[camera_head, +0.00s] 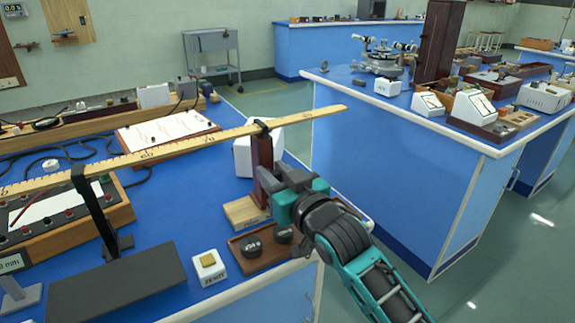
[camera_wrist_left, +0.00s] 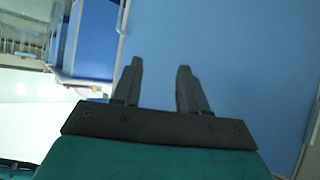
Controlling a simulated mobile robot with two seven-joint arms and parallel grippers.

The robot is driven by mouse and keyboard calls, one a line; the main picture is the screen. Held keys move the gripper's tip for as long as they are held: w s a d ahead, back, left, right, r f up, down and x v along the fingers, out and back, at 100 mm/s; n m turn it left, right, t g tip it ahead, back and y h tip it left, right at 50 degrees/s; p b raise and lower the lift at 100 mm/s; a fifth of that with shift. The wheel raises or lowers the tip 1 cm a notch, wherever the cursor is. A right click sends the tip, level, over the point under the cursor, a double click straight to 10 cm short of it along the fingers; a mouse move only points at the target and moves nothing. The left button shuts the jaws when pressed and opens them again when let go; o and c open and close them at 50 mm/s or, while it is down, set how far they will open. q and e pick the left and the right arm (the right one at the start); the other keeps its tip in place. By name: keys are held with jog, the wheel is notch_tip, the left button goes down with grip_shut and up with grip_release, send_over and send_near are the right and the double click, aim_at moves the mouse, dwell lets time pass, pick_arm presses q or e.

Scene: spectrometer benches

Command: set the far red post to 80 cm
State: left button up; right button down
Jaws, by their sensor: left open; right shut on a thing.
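A long wooden rule (camera_head: 205,139) with printed marks runs from the left edge to the upper right. A "60" seems legible on it; the other marks are too small to read surely. The dark red post (camera_head: 262,152) stands under its right part, with a black clip on top at the rule. A black post (camera_head: 95,212) is under the rule further left. My right gripper (camera_head: 270,184) is shut on the red post at mid height and hides part of it. My left gripper (camera_wrist_left: 158,70) is open and empty in the left wrist view, in front of a blue surface.
A pale wooden block (camera_head: 246,211) is at the post's foot. A white object (camera_head: 242,158) stands behind the post. Another blue bench (camera_head: 400,150) is to the right.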

pick_arm(q)
jog(key=shift+w+r, duration=0.1)
pick_arm(e)
jog(key=c, duration=0.9)
grip_release()
pick_arm(q)
jog(key=shift+w+d+r, duration=0.15)
jog(key=shift+w+r, duration=0.1)
jog(key=shift+w, duration=0.05)
jog(key=shift+s+r+p, duration=0.25)
jog(key=shift+r+p, duration=0.6)
jog(key=shift+p, duration=0.15)
pick_arm(e)
jog(key=v, duration=1.3)
